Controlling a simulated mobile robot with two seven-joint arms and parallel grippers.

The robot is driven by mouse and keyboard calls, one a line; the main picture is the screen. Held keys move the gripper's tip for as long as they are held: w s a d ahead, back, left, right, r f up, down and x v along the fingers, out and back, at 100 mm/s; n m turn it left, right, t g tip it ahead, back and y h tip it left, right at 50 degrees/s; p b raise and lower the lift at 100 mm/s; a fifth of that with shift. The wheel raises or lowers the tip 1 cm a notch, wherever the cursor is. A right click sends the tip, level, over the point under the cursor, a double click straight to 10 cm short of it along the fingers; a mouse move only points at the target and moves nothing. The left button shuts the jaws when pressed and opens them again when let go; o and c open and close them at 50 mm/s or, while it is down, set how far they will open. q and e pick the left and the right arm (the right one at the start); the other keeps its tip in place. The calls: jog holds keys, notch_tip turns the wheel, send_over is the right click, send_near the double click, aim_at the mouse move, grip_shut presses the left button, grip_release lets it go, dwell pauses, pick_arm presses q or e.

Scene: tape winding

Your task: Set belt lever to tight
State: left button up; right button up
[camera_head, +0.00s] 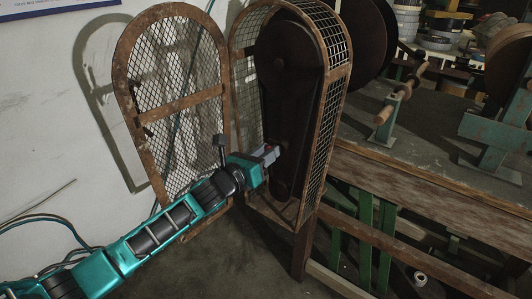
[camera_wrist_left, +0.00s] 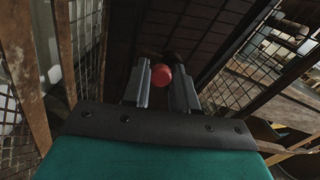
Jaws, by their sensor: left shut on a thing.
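My left gripper (camera_head: 270,154) reaches into the open belt guard housing (camera_head: 338,84), in front of the dark belt and pulleys (camera_head: 287,75). In the left wrist view the fingers (camera_wrist_left: 161,82) are shut around the red ball knob of the belt lever (camera_wrist_left: 161,74). The knob sits between the two grey fingertips. Most of the lever's shaft is hidden behind the knob and the fingers. In the head view only a small reddish bit of the knob shows at the fingertips. My right gripper is not in view.
The mesh guard door (camera_head: 180,85) stands open to the left of the housing. A workbench (camera_head: 440,160) with machine parts lies to the right. The housing's mesh side wall (camera_wrist_left: 255,65) is close to the right of the fingers.

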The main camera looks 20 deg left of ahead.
pick_arm(q)
grip_shut()
jog(key=d, duration=0.1)
jog(key=s+d, duration=0.1)
jog(key=d, duration=0.1)
jog(key=shift+s+d+f+p, duration=0.1)
jog(key=shift+s+d+p, duration=0.1)
jog(key=shift+p, duration=0.1)
jog(key=o, duration=0.9)
grip_release()
jog(key=shift+w, duration=0.1)
jog(key=p+v, duration=0.1)
jog(key=v, duration=1.2)
jog(key=shift+p, duration=0.35)
